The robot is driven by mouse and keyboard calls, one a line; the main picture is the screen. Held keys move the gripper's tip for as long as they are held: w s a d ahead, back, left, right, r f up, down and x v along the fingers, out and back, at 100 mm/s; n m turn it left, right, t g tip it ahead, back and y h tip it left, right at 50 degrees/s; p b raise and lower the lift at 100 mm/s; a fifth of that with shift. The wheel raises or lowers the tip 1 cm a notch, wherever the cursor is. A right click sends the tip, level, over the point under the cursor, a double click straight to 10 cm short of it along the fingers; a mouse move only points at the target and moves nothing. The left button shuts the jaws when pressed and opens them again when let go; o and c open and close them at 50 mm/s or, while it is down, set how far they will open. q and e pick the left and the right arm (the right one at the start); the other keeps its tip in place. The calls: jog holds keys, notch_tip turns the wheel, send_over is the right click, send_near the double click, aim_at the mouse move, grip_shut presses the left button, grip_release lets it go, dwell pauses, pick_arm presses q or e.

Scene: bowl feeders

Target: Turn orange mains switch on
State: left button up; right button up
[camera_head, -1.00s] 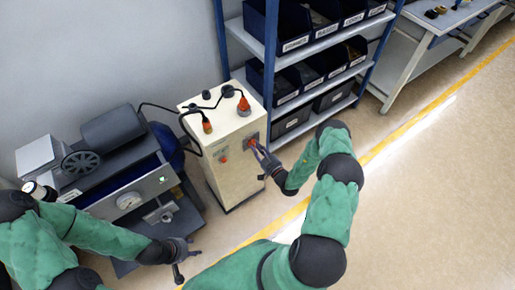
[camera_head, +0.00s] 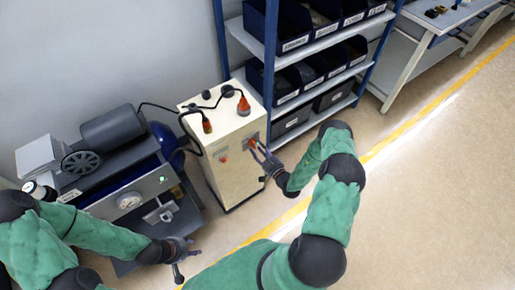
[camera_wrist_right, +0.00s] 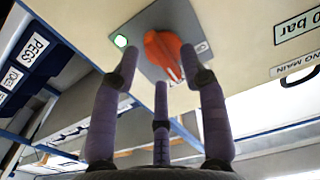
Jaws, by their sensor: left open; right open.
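In the head view the switch (camera_head: 252,143) is on the front of a cream cabinet (camera_head: 235,178). My right gripper (camera_head: 259,154) is open in front of it, fingers toward the panel. In the right wrist view one fingertip overlaps the knob's lower right edge; I cannot tell whether it touches. My left gripper (camera_head: 188,259) is open and empty at lower left, away from the cabinet.
A blue shelf rack with bins (camera_head: 292,120) stands behind right. The floor at right is clear.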

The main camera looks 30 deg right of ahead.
jog(key=s, duration=1.1)
jog(key=shift+d, duration=0.4)
jog(key=shift+w+a, duration=0.1)
